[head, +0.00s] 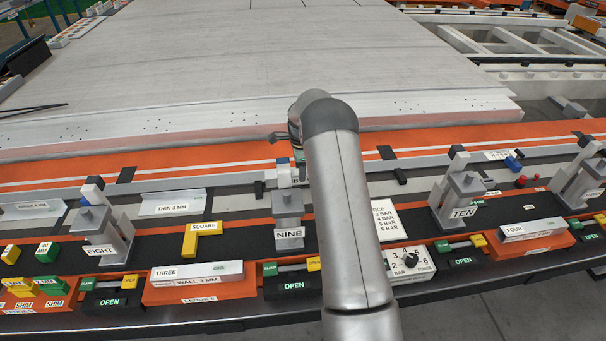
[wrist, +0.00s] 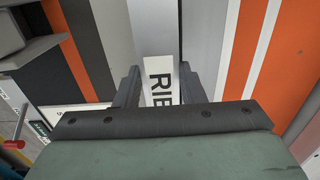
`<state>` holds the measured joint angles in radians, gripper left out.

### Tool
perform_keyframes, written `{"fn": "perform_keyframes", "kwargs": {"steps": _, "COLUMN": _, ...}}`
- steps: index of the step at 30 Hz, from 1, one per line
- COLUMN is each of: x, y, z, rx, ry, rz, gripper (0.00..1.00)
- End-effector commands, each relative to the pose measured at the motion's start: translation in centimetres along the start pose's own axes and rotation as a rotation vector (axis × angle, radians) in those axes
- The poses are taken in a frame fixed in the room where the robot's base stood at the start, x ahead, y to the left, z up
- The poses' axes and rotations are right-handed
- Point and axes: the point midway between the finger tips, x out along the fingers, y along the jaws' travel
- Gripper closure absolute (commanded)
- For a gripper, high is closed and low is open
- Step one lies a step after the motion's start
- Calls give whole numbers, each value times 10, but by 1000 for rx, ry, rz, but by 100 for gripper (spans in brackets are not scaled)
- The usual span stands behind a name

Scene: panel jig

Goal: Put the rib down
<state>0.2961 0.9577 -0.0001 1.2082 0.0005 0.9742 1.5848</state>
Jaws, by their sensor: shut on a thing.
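The rib (wrist: 160,88) shows in the wrist view as a pale grey bar with a white label reading "RIB". It stands between the two dark fingers of my gripper (wrist: 158,90), which is shut on it. The rib's ends are out of the wrist view. There the arm hides most of my gripper and the held part of the rib. I cannot tell whether the rib touches the surface under it.
A large grey panel (head: 250,70) fills the back. Clamp posts EIGHT (head: 100,250) and TEN (head: 463,212) stand either side of NINE. A yellow square (head: 200,238), a force dial (head: 410,261) and orange ledges with labelled bars line the front.

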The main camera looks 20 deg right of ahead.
Motion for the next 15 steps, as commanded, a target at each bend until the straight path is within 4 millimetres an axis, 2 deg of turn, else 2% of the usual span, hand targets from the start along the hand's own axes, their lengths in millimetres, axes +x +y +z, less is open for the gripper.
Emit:
{"fn": "perform_keyframes", "kwargs": {"steps": 6, "x": 26, "y": 0, "z": -1, "rx": 1, "ry": 0, "rz": 1, "gripper": 95}}
{"fn": "perform_keyframes", "kwargs": {"steps": 15, "x": 30, "y": 0, "z": -1, "rx": 1, "ry": 0, "rz": 0, "gripper": 95}}
